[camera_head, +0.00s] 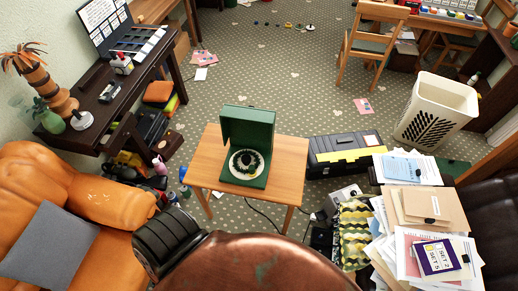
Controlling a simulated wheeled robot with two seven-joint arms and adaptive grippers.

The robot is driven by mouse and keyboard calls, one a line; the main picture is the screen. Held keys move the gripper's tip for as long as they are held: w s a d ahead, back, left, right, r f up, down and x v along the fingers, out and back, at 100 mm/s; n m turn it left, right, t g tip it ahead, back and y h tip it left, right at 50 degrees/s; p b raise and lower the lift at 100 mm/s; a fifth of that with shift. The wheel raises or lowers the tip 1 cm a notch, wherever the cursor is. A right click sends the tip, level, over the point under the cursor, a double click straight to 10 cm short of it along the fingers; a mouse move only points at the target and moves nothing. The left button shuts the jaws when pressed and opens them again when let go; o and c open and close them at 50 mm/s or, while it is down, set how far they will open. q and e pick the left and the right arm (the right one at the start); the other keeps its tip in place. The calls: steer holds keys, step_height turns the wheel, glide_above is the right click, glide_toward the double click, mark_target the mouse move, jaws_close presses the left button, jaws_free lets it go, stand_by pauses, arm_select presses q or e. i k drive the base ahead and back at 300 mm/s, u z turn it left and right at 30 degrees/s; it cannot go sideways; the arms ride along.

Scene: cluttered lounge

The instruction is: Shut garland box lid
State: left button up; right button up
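The green garland box (262,180) sits on a small wooden table in the middle of the head view. Its green lid (249,125) stands open and roughly upright at the back of the box. A round garland (236,171) with a pale ring and dark leafy middle lies in the open base. Neither of my grippers is in view.
The small wooden table (284,155) has bare top around the box. A brown rounded surface (250,265) and a black ribbed piece (168,240) stand in front. A dark toolbox (345,146) is right of the table; paper stacks (425,205) lie further right. An orange sofa (45,180) is left.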

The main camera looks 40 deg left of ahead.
mark_target(249, 127)
steer(key=u, duration=1.25)
steer(key=k, duration=0.55)
steer(key=u, duration=0.85)
steer(key=i, duration=1.2)
steer(key=z, duration=0.55)
